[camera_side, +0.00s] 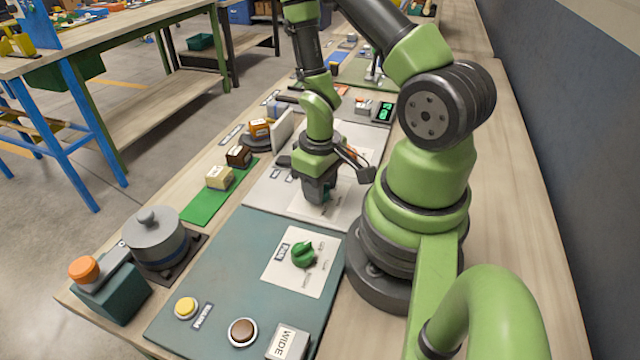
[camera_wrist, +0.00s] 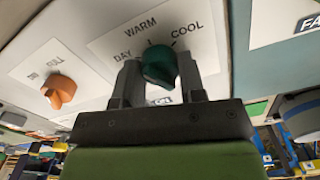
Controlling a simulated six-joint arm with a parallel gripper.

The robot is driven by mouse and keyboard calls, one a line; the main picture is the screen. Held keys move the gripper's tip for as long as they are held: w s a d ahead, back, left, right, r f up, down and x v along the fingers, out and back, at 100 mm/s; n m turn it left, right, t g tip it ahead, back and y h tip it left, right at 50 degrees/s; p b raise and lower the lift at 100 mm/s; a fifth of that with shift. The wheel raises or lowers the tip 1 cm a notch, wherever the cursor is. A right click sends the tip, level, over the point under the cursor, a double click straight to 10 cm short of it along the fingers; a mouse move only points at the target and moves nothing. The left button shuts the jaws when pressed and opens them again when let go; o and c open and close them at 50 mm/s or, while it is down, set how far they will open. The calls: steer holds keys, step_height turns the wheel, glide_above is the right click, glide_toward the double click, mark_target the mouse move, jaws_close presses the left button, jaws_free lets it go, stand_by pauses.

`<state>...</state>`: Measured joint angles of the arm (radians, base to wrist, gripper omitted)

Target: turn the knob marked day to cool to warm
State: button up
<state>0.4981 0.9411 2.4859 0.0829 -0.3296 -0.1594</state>
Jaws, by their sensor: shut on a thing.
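In the wrist view, a dark teal knob (camera_wrist: 158,62) stands on a white label plate (camera_wrist: 205,50) printed DAY, WARM and COOL. WARM and COOL have short tick marks beside the knob. My gripper (camera_wrist: 158,74) has one finger on each side of the knob and is shut on it. I cannot tell exactly which mark the knob points to. A further label near the knob is partly hidden by the gripper. In the side view, my gripper (camera_side: 318,196) points down at the pale panel (camera_side: 262,190), and covers most of the knob.
An orange knob (camera_wrist: 59,90) sits beside the held one on its own plate. Nearer the side camera, a teal panel (camera_side: 215,270) carries a green knob (camera_side: 303,254), a yellow button (camera_side: 186,307) and a brown button (camera_side: 242,331). A grey pot (camera_side: 156,240) stands at left.

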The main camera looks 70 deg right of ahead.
stand_by(0.5)
steer(key=o, duration=0.9)
steer(key=shift+r, duration=5)
